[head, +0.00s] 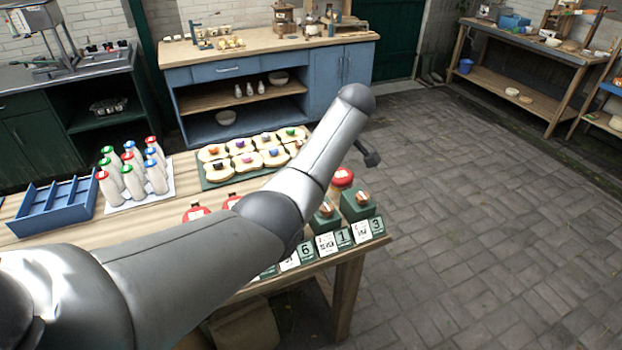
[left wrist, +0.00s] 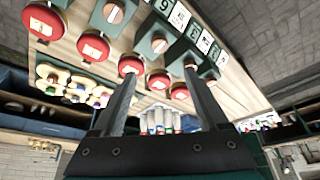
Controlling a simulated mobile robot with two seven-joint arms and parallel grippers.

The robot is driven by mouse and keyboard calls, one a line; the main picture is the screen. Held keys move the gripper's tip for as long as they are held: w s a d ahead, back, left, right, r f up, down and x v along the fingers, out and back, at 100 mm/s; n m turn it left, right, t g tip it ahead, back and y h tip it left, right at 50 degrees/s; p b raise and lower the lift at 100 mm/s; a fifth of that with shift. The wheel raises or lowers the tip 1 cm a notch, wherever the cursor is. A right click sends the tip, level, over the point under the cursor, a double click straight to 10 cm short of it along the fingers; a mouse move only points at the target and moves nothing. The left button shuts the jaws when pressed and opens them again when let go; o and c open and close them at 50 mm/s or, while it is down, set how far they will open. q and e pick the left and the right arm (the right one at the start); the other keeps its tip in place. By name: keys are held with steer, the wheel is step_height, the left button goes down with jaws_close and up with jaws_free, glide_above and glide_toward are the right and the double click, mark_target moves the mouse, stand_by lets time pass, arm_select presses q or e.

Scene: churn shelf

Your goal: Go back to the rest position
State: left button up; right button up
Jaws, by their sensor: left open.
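My left arm reaches in from the left across the wooden table (head: 345,285) in the head view, bent upward past its right end. My left gripper (left wrist: 160,73) is open in the left wrist view, with its two dark fingers apart and nothing held between them. In the head view the arm hides most of this gripper; only a small dark part shows beside the arm's end. My right gripper is in neither view.
Green blocks with numbered cards (head: 376,226) and red-topped items (head: 342,178) line the table's front right, partly hidden by my arm. Bottles (head: 132,180), a blue divided tray (head: 52,208) and a tray of rounds (head: 215,182) stand behind. Paved floor (head: 470,220) at right is clear.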

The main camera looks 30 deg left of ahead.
arm_select(q)
steer(key=s+d+f+m+t+h, duration=0.2)
steer(key=s+d+f+m, duration=0.2)
steer(key=s+f+m, duration=0.75)
steer(key=s+d+r+m+t+h, duration=0.1)
steer(key=s+d+m, duration=0.3)
steer(key=s, duration=0.6)
steer(key=s+d+r+m+t+h, duration=0.1)
steer(key=s+m+h, duration=0.1)
steer(key=s+m, duration=0.65)
steer(key=s+f+n+g+b, duration=0.15)
steer(key=f+b, duration=0.25)
steer(key=f, duration=1)
steer(key=s+f+n+b, duration=0.15)
steer(key=f+b, duration=0.25)
steer(key=f, duration=1)
steer(key=s+a+f+b, duration=0.1)
steer(key=s+f+b, duration=0.2)
steer(key=s+f, duration=0.5)
steer(key=s+a+f+g+b, duration=0.1)
steer(key=s+f+b, duration=0.3)
steer(key=s+f, duration=0.4)
step_height(320, 180, down, 7)
steer(key=shift+a+f, duration=0.15)
steer(key=shift+a, duration=0.1)
